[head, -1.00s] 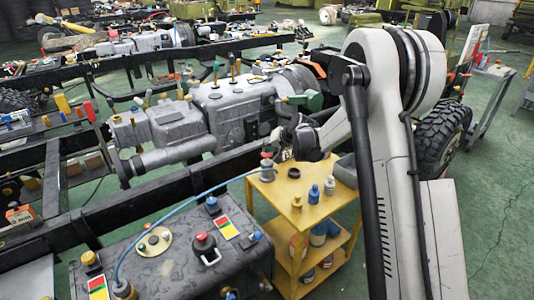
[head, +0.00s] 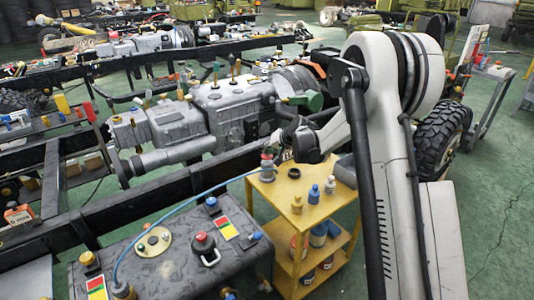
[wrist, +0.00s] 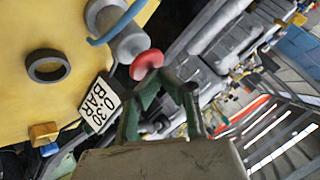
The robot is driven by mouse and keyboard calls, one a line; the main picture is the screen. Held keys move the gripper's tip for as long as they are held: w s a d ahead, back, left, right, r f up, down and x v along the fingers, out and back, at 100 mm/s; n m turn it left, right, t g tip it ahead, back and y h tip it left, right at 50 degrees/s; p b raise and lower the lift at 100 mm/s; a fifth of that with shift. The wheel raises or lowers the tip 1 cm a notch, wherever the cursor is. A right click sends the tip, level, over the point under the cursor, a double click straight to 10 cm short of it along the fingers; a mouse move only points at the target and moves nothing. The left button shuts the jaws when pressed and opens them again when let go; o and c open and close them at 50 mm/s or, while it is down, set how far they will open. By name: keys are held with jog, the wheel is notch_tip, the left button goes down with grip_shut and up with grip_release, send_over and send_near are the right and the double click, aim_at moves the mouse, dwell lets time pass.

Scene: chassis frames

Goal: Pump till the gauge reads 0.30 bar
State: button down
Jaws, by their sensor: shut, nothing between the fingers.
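The hand pump (head: 267,170) is a grey cylinder with a red top, standing upright at the back left of the yellow cart. A blue hose (head: 190,203) runs from it to the grey tank (head: 170,265). In the wrist view, the pump's red knob (wrist: 146,64) is just beyond my fingertips. My gripper (wrist: 160,78) is shut and empty, close over the knob; I cannot tell whether it touches. A white "0.30 BAR" sign (wrist: 99,104) is beside it. A round pale dial (head: 153,242) on the tank may be the gauge; its reading is too small to tell.
A dark chassis rail (head: 150,198) and a grey engine (head: 230,110) lie behind and left. The tank top has a red button (head: 203,243).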

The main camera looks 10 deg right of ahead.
jog(key=shift+f, duration=0.25)
jog(key=shift+r, duration=0.1)
dwell(0.3)
jog(key=shift+r+p, duration=0.4)
jog(key=shift+r, duration=1.15)
jog(key=shift+r, duration=0.1)
jog(key=shift+r+p, duration=1.05)
jog(key=shift+r, duration=1.35)
